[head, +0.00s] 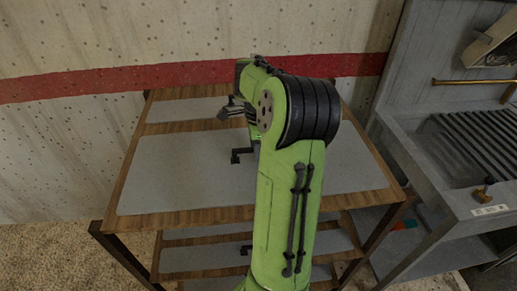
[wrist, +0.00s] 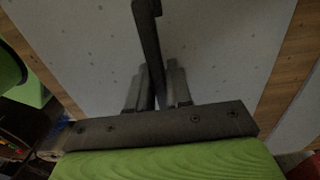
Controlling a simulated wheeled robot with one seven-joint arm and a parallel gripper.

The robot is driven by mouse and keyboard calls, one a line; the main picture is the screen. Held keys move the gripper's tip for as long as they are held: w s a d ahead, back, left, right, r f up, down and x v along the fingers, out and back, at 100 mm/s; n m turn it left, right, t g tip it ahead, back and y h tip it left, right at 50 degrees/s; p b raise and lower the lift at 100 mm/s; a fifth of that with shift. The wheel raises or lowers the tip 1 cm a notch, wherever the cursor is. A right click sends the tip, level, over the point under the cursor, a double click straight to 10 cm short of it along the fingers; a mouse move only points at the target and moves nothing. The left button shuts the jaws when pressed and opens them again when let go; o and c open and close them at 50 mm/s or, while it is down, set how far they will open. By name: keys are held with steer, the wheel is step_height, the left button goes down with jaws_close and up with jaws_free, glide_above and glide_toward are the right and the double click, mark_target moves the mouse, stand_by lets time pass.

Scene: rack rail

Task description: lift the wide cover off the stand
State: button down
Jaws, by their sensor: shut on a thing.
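The wide cover appears to be the large grey speckled panel (head: 185,175) on top of the wood-framed stand (head: 225,216). It looks flat within the frame; I cannot tell if there is any gap beneath it. A dark handle (head: 238,156) shows on it, partly hidden by my arm. In the wrist view my gripper (wrist: 157,80) is shut on the dark handle bar (wrist: 149,40), one finger on each side, with the grey panel (wrist: 225,50) behind. My arm hides the fingertips in the head view.
A narrower grey panel (head: 180,110) lies at the back of the stand top. Lower shelves (head: 205,258) hold more grey panels. A grey bench (head: 425,165) with dark slats stands close on the right. A wall with a red stripe (head: 100,83) is behind.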

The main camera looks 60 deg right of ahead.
steer(key=shift+r+p, duration=2.35)
steer(key=shift+r, duration=0.75)
steer(key=shift+f+b, duration=0.15)
steer(key=shift+b, duration=0.15)
